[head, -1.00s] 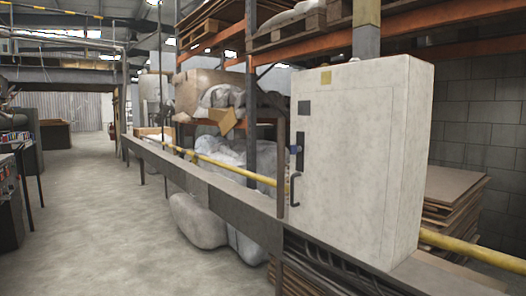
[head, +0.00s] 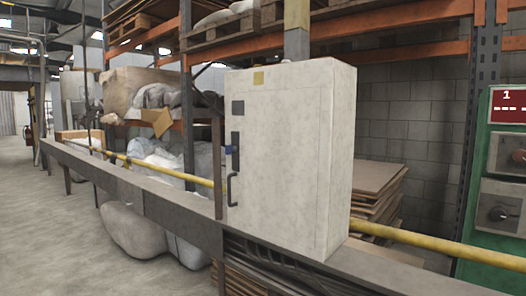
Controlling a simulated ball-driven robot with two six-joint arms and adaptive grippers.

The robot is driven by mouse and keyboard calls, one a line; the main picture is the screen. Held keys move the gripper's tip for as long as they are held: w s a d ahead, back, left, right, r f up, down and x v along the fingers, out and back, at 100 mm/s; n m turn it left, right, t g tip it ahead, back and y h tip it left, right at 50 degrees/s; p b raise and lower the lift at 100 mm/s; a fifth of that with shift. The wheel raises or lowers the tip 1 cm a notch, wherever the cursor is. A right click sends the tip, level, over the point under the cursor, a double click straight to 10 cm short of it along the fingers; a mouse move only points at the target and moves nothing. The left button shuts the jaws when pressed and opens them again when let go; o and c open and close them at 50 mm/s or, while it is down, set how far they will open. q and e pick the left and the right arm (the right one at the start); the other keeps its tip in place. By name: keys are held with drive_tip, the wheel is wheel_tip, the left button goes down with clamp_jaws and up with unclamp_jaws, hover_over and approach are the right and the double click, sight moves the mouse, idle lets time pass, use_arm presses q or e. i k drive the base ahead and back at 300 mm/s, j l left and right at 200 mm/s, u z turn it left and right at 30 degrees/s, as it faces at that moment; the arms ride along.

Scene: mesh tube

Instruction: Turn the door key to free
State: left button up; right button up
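A tall pale cabinet (head: 285,160) stands upright on a long grey ledge in the head view, its door facing me. On the door's left side are a dark lock plate (head: 236,138) and a black curved handle (head: 232,189) below it. A small blue part (head: 229,150), perhaps the key, sticks out at the left of the lock plate; it is too small to tell how it is turned. The door looks shut. Neither of my grippers is in view.
A yellow rail (head: 430,243) runs along the grey ledge (head: 135,186) behind the cabinet. A green panel with a red display (head: 508,105) stands at the right. Stacked boards (head: 375,195) lie behind the cabinet. The floor at left (head: 60,235) is clear.

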sight(229, 149)
drive_tip(key=i+j, duration=0.15)
drive_tip(key=j, duration=0.15)
drive_tip(key=i+j+z, duration=0.15)
drive_tip(key=i+j, duration=0.15)
drive_tip(key=j, duration=0.3)
drive_tip(key=i+j+z, duration=0.15)
drive_tip(key=j, duration=0.15)
